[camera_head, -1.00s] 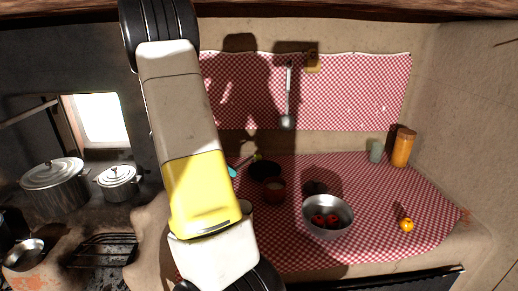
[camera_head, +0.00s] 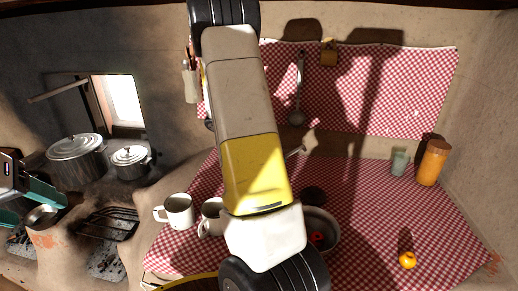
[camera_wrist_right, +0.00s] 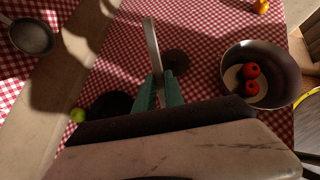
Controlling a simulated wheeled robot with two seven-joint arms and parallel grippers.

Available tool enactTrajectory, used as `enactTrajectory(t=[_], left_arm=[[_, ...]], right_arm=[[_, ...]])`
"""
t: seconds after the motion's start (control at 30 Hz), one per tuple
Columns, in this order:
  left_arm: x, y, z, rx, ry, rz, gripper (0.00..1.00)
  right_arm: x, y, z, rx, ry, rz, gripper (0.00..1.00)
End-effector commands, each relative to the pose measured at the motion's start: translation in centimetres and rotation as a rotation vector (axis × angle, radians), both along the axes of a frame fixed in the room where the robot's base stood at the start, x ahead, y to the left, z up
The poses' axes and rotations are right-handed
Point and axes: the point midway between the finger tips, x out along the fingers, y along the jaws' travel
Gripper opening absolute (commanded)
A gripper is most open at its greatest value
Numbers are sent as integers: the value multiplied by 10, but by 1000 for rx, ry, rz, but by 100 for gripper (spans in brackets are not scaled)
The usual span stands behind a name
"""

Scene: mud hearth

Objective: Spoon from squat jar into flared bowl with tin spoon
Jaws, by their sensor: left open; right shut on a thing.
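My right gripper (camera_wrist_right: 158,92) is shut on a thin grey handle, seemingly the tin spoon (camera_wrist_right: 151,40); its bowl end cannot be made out. A wide metal bowl (camera_wrist_right: 289,88) with two red round things stands to its right. Its edge shows in the head view beside my arm (camera_head: 334,232). A dark round thing (camera_wrist_right: 176,62) lies beyond the fingers; another (camera_wrist_right: 108,104) is partly behind my gripper. I cannot tell which is the flared bowl. No squat jar is clear; my right arm hides the middle of the counter. My left gripper (camera_head: 35,195) is open and empty at the far left.
Two white mugs (camera_head: 178,212) (camera_head: 211,218) stand left of my right arm. An orange jar (camera_head: 434,162), a green cup (camera_head: 399,163) and an orange fruit (camera_head: 407,260) are at right. Pots (camera_head: 77,155) stand on the hearth. A ladle (camera_head: 297,112) hangs on the wall.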

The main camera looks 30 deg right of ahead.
Motion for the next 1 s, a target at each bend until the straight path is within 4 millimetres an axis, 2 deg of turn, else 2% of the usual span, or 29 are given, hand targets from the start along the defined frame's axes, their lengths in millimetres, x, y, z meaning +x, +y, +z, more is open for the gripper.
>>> enactTrajectory(t=[0.37, 0.63, 1.0], left_arm=[[0, 0, 0, 0, 0, 0, 64], [0, 0, 0, 0, 0, 0, 64], [0, 0, 0, 0, 0, 0, 64]], right_arm=[[6, 19, -33, -309, 91, 4, 0], [5, 18, -53, -299, 86, 2, 0], [5, 18, -57, -297, 85, 1, 0]])
